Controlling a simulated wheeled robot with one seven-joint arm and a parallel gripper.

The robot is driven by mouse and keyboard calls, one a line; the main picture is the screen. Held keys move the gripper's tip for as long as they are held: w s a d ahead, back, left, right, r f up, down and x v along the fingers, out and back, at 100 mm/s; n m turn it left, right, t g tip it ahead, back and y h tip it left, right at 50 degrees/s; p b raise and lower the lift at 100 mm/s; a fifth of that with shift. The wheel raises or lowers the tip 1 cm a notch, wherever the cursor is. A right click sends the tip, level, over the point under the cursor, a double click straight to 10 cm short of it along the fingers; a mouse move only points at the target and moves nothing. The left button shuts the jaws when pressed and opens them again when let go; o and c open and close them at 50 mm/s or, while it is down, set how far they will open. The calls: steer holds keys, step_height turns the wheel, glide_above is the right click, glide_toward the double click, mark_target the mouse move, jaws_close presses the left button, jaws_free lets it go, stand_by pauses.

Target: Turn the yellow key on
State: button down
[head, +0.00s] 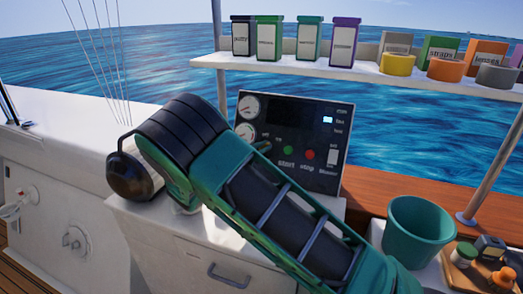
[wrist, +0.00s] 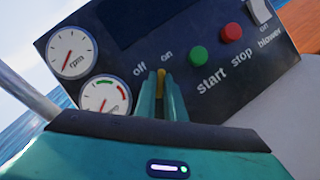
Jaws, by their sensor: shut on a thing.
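The yellow key (wrist: 161,83) sits on the dark control panel (head: 315,115), below the "off" and "on" labels in the wrist view. My gripper (wrist: 159,79) is shut on the key, with one teal finger on each side of it. The key stands roughly upright in the wrist view, nearer the "on" label; its exact turn is hard to tell. In the head view my gripper's tip (head: 262,147) is at the panel's left part, and the key is hidden there.
A green start button (wrist: 197,56) and a red stop button (wrist: 231,32) are right of the key, with a white blower switch (wrist: 259,12) beyond. Two gauges (wrist: 73,54) are at left. A shelf (head: 370,71) with boxes and tins hangs above; a teal bucket (head: 416,232) stands right.

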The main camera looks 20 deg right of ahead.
steer(key=shift+w+a+m+g, duration=0.15)
steer(key=shift+m+g, duration=0.65)
steer(key=shift+m, duration=1.1)
steer(key=c, duration=1.8)
jaws_free()
steer(key=shift+c, duration=0.2)
steer(key=v, duration=1)
steer(key=shift+a, duration=0.3)
steer(key=shift+d+r, duration=0.1)
steer(key=shift+r, duration=0.05)
